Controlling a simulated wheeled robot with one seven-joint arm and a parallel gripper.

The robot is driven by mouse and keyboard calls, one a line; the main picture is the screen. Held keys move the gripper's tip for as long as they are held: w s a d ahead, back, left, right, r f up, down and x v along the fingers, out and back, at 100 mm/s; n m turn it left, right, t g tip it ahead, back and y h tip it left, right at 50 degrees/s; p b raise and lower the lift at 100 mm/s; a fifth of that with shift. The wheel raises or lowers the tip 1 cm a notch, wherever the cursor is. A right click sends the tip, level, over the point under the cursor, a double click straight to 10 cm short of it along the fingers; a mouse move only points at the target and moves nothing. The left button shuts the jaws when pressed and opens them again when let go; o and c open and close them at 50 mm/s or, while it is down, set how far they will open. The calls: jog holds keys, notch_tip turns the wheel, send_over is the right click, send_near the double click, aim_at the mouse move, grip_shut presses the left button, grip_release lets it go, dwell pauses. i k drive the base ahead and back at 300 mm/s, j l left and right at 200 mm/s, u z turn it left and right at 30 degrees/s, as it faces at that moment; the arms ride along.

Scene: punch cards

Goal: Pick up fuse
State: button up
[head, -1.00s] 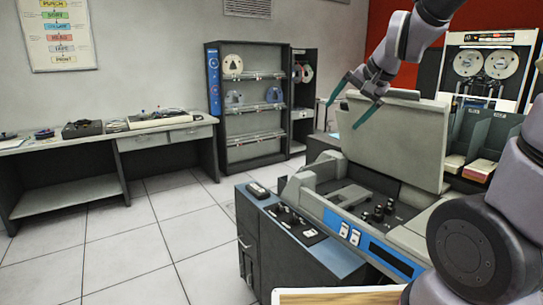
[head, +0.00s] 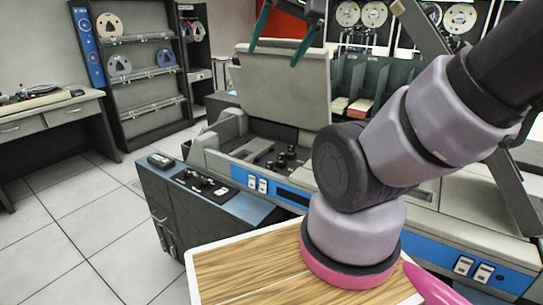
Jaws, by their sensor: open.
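I cannot make out a fuse for certain. The grey and blue machine (head: 330,190) has its lid (head: 280,85) raised, and several small dark round parts (head: 280,158) sit in its open bay. They are too small to identify. My gripper (head: 281,42) is at the top of the head view, in front of the lid's upper edge as seen here. Its two teal fingers are spread apart with nothing between them. My arm hides part of the machine's right side.
Card bins (head: 365,90) stand behind right. A reel shelf (head: 130,70) and a desk (head: 50,115) stand left. Floor (head: 95,225) is open left of the machine.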

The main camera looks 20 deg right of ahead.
aim_at(281, 155)
jog(key=i+j+z, duration=0.5)
jog(key=j, duration=0.15)
jog(key=j+z, duration=0.25)
jog(key=j, duration=0.15)
